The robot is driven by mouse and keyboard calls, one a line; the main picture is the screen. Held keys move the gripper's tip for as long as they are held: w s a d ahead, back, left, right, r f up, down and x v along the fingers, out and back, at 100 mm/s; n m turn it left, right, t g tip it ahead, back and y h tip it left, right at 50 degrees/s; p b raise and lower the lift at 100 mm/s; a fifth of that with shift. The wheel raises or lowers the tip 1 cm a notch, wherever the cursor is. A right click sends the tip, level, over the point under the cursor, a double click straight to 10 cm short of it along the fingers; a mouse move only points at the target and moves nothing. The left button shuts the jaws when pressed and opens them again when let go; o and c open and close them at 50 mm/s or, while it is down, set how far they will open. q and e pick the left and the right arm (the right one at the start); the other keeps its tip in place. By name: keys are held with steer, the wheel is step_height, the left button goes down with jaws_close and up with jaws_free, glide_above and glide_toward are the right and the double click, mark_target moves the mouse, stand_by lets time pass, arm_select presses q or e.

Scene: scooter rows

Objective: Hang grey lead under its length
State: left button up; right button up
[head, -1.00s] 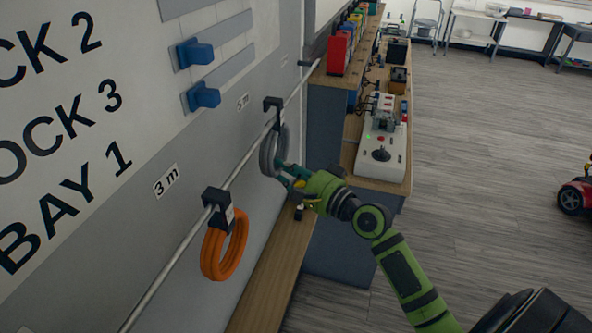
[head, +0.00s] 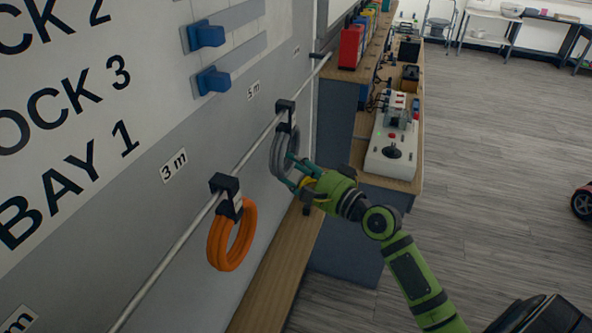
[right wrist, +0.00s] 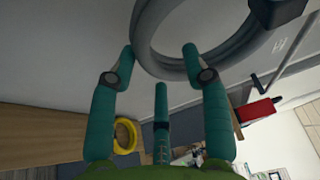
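The grey lead (head: 278,155) is a coil hanging from a black clip (head: 287,112) on the wall rail, below the "5 m" label (head: 253,90). My right gripper (head: 291,171) is at the coil's lower right side. In the right wrist view, its teal fingers (right wrist: 160,62) stand apart, with the coil's lower edge (right wrist: 165,68) near and partly between the tips. Whether they touch it is unclear. My left gripper is out of view.
A thin metal rail (head: 180,243) runs along the wall. A yellow coil (right wrist: 125,137) lies low, beyond the fingers. A wooden shelf (head: 270,290) runs below the rail. A bench with a white control box (head: 391,158) stands behind my right wrist.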

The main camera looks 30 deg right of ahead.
steer(key=shift+f, duration=0.1)
steer(key=v, duration=1.2)
steer(key=s+d+f+n+g+h+b, duration=0.1)
steer(key=s+d+f+g+h, duration=0.15)
steer(key=f, duration=1.55)
steer(key=s+d+f+n+g+h+b, duration=0.1)
steer(key=s+f+n+g+h+b, duration=0.2)
steer(key=f, duration=1.5)
steer(key=s+a+f+n+g, duration=0.2)
steer(key=s+a+f+g, duration=0.1)
steer(key=s+f, duration=0.55)
steer(key=s+a+f+n+g, duration=0.3)
steer(key=s+f+g, duration=0.15)
steer(key=f, duration=0.65)
steer(key=s+a+f+n+g+b, duration=0.1)
steer(key=s+a+f+n, duration=0.2)
steer(key=s, duration=0.5)
steer(key=s+a+f+n+g, duration=0.2)
steer(key=s+a+f+n, duration=0.1)
steer(key=s, duration=0.5)
step_height(320, 180, down, 3)
steer(key=shift+s+a+r+n+b, duration=0.25)
steer(key=shift+s+n+b, duration=0.1)
steer(key=shift+n, duration=0.55)
